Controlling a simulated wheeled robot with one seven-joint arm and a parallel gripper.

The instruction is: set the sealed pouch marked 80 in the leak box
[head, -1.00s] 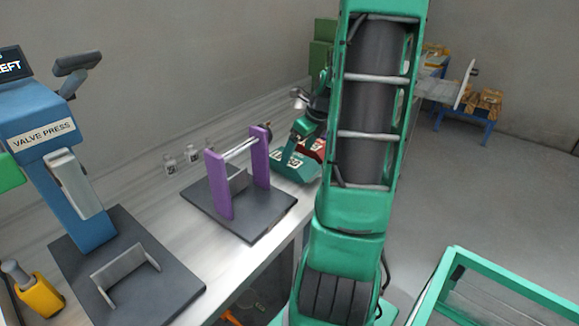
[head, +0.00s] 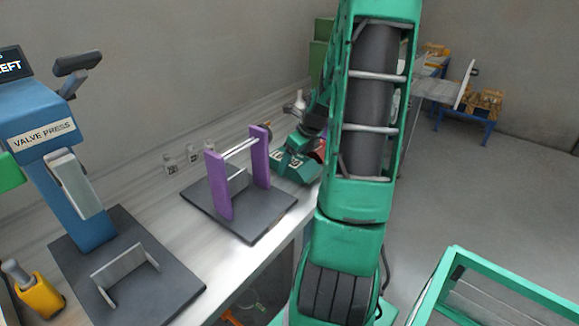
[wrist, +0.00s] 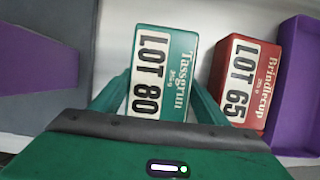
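The pouch marked LOT 80 (wrist: 160,75) is a green block with a white label, in the middle of the wrist view. The two fingers of my gripper (wrist: 160,95) lie along its left and right sides, very close to it. Whether they press on it cannot be told. In the head view my gripper (head: 295,165) is low at the far end of the bench, right of the purple stand, partly hidden by my arm. I cannot make out which thing is the leak box.
A red block marked LOT 65 (wrist: 245,80) stands just right of the pouch, beside a purple container (wrist: 298,90). A purple stand (head: 222,185) on a dark plate and a blue valve press (head: 55,160) occupy the bench (head: 180,225). Small jars (head: 170,165) stand behind the stand.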

